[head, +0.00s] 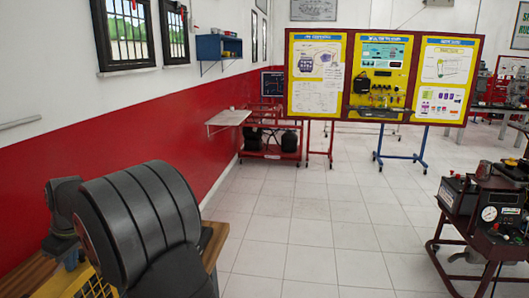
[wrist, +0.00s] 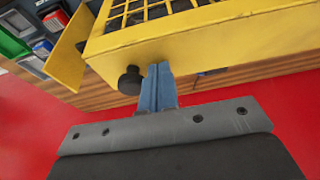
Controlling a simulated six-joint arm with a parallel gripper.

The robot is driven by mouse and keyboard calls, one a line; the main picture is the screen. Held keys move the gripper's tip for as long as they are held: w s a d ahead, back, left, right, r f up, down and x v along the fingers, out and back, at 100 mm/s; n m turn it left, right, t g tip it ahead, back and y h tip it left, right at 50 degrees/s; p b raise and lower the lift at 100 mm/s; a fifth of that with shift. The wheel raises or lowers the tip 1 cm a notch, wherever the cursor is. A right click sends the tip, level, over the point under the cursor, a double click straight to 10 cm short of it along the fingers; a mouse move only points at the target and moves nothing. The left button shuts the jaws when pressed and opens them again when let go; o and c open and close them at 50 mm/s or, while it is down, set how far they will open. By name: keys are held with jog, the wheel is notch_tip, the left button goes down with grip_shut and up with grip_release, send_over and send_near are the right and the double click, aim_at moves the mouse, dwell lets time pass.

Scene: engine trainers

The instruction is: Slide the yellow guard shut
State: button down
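The yellow guard (wrist: 210,38) fills the top of the wrist view. It has a barred grid top and a solid front face. A black knob (wrist: 131,80) sticks out from that face. My gripper (wrist: 158,68) has blue fingers that lie together with only a thin seam between them. The fingertips are at the lower edge of the guard's face, just right of the knob; I cannot tell whether they touch it. Nothing shows between them.
A yellow plate (wrist: 70,48) stands left of the guard in the wrist view, with a green box (wrist: 12,40) beyond it. A wooden bench edge (wrist: 235,75) runs behind. A red engine trainer (head: 490,210) stands at right in the head view. The tiled floor between is clear.

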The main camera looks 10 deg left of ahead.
jog(key=shift+s, duration=0.1)
jog(key=shift+s, duration=0.5)
notch_tip(320, 180, up, 7)
dwell(0.8)
notch_tip(320, 180, down, 7)
jog(key=shift+f, duration=0.1)
jog(key=shift+w, duration=0.25)
dwell(0.4)
